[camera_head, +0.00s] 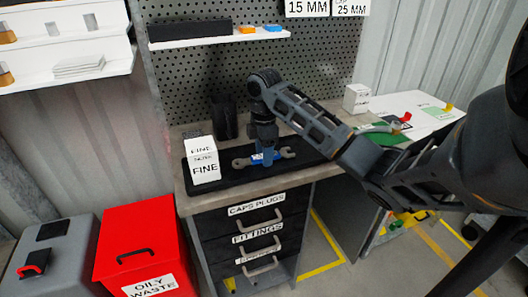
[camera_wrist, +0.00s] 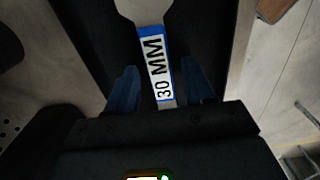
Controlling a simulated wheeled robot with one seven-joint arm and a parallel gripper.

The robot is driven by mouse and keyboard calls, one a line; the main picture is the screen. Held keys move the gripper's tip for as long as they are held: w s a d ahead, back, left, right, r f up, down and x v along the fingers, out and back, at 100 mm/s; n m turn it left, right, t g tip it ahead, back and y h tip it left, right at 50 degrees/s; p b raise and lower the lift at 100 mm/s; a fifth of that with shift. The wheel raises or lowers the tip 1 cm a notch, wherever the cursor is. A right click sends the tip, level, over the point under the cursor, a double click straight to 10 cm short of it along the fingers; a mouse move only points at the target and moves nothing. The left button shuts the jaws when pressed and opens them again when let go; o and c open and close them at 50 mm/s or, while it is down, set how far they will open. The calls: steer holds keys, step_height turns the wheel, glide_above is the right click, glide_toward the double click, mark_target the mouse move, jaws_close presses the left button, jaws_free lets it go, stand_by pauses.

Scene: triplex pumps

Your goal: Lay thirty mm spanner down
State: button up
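The thirty mm spanner (camera_wrist: 157,70) is a grey metal spanner with a blue-edged white label reading "30 MM". In the head view the spanner (camera_head: 287,153) lies level over the black tray (camera_head: 232,178) on the workbench, apparently resting on it. My gripper (camera_head: 264,157) points straight down at the spanner's middle. In the wrist view my gripper's blue fingers (camera_wrist: 160,88) stand one on each side of the label, with narrow dark gaps between them and the spanner. The spanner's far end and the fingertips' lowest part are partly hidden.
White boxes marked "FINE" (camera_head: 203,164) stand on the tray's left end. A dark cylinder (camera_head: 224,118) stands behind the tray. A pegboard (camera_head: 230,75) with a shelf (camera_head: 215,40) rises at the back. A small white box (camera_head: 356,98) sits at the bench's back right.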

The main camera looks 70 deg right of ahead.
step_height(320, 180, up, 12)
steer(key=p, duration=0.2)
steer(key=shift+r+p, duration=0.2)
steer(key=shift+p, duration=0.1)
steer(key=shift+c, duration=0.5)
stand_by(1.0)
